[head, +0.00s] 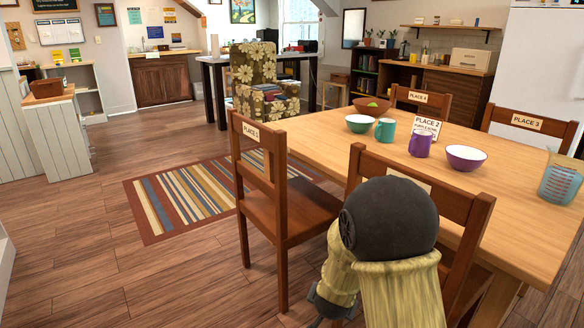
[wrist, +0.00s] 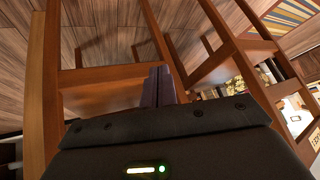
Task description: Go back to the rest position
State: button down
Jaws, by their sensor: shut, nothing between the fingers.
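My gripper (wrist: 160,86) shows in the wrist view with its two dark fingers together and nothing between them. The wooden frame of a chair (wrist: 110,78) fills much of that view around and behind the fingers; whether they touch it I cannot tell. In the head view my arm stands in front of the near chair (head: 466,208) at the table, bent low. The fingers are hidden there behind my own arm.
The wooden table (head: 330,148) bears a green bowl (head: 359,123), teal mug (head: 385,130), purple mug (head: 420,144), purple bowl (head: 466,158) and measuring jug (head: 560,184). Another chair (head: 285,208) stands left of my arm. Striped rug (head: 190,196) and open floor (head: 110,275) lie left.

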jog(key=s+d+r+n+g+y+p, duration=0.1)
jog(key=s+d+r+n+g+p, duration=0.15)
jog(key=s+r, duration=0.5)
jog(key=s+d+r+n+g+p, duration=0.25)
jog(key=s+r, duration=0.25)
jog(key=s, duration=0.6)
jog(key=w+p+v, duration=0.3)
jog(key=p+v, duration=1.5)
jog(key=w+d+r+p+v, duration=0.1)
jog(key=w+p+v, duration=0.3)
jog(key=p+v, duration=1.4)
jog(key=shift+w+r, duration=0.25)
jog(key=shift+w, duration=0.05)
jog(key=shift+d, duration=0.1)
jog(key=shift+w+d, duration=0.1)
